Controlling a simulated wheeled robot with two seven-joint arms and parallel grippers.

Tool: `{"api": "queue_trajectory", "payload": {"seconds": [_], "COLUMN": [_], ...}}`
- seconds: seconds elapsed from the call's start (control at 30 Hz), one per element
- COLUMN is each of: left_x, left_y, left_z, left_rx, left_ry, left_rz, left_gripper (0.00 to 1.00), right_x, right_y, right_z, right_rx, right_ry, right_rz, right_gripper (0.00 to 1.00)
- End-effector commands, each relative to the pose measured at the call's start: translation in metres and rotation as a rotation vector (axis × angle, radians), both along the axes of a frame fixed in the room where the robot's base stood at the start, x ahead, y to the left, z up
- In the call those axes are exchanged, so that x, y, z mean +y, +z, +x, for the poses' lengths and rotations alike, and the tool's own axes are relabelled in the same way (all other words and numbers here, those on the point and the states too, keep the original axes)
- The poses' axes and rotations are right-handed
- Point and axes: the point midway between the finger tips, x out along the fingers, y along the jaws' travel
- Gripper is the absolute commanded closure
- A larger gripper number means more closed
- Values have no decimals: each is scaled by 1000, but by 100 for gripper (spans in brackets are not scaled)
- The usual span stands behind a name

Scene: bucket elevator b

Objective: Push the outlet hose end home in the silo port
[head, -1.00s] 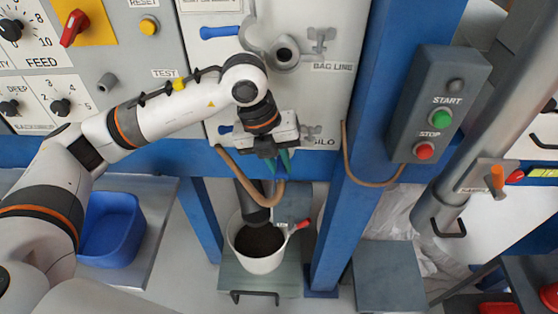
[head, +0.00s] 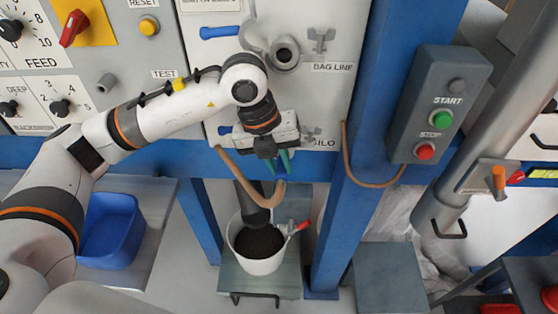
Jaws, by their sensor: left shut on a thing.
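My left gripper (head: 277,160) is at the lower edge of the white panel, in front of the SILO label, with its fingers pointing down. It is shut on the outlet hose end, which is mostly hidden behind the gripper. A tan hose (head: 237,175) loops from the panel's lower left down below the fingers and up again. The silo port is hidden behind my gripper and wrist, so I cannot tell how far in the hose end sits. The BAG LINE port (head: 283,53), a grey ring with a dark hole, is open above. My right gripper is not in view.
A white bucket (head: 258,262) with dark material stands below a dark spout on a grey stand. A blue post (head: 345,200) and the START/STOP box (head: 437,105) stand to the right. A blue bin (head: 110,230) is at the left.

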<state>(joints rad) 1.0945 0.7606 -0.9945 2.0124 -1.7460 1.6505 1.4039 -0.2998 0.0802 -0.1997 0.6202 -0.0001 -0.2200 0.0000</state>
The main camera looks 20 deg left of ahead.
Motion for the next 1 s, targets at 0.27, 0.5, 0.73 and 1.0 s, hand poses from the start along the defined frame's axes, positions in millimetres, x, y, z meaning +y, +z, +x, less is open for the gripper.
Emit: {"api": "queue_trajectory", "payload": {"seconds": [0.27, 0.5, 0.73, 1.0], "left_x": [1, 3, 4, 7], "left_y": [0, 1, 0, 0], "left_z": [6, 12, 18, 24], "left_rx": [-2, -2, -1, -1], "left_ry": [1, 1, 0, 0], "left_rz": [-1, 0, -1, -2], "left_gripper": [100, 100, 100, 100], "right_x": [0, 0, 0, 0], "right_y": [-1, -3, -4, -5], "right_z": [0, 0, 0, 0], "right_rx": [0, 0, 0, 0], "right_ry": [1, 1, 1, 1], "right_rz": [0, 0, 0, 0], "right_gripper": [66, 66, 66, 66]}}
